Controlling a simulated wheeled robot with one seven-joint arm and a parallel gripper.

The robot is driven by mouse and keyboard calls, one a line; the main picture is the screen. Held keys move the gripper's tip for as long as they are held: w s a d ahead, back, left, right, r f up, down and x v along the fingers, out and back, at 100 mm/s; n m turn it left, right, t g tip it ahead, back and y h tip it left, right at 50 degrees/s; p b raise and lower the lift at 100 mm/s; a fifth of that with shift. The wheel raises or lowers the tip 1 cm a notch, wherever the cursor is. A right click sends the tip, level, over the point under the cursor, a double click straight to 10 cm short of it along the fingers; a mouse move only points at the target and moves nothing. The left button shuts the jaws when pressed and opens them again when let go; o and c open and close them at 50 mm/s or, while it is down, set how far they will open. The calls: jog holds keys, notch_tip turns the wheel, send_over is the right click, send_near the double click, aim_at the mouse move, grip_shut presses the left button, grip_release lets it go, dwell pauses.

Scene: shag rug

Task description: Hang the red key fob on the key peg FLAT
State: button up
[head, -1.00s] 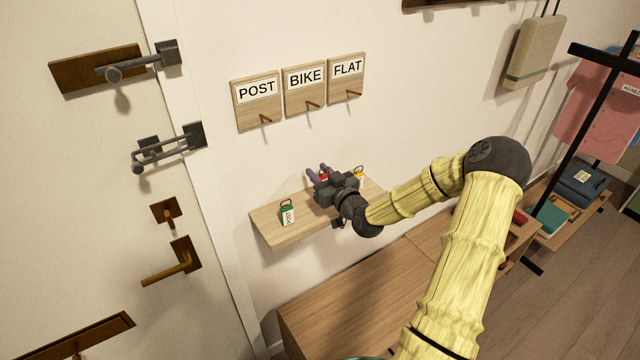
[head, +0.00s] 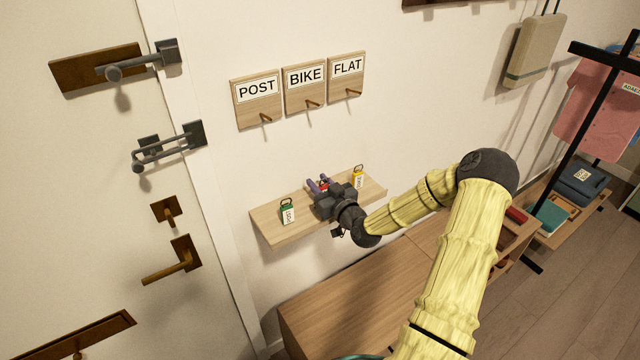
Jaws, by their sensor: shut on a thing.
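My gripper (head: 319,186) is at the small wall shelf, between a green fob and a yellow fob. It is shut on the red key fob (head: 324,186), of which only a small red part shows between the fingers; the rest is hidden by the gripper. The FLAT key peg (head: 354,94) sticks out of the rightmost of three wooden plaques (head: 347,78) on the wall, above and to the right of my gripper. The peg is bare.
The shelf (head: 268,230) holds the green fob (head: 288,212) at left and the yellow fob (head: 357,177) at right, both upright. The POST peg (head: 265,118) and BIKE peg (head: 312,104) are bare. A wooden cabinet (head: 340,305) stands below. The wall between shelf and plaques is clear.

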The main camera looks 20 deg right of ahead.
jog(key=o, duration=1)
jog(key=shift+c, duration=0.2)
jog(key=shift+r+p, duration=0.1)
jog(key=shift+p, duration=0.35)
jog(key=s+d+b, duration=0.3)
jog(key=s, duration=1.4)
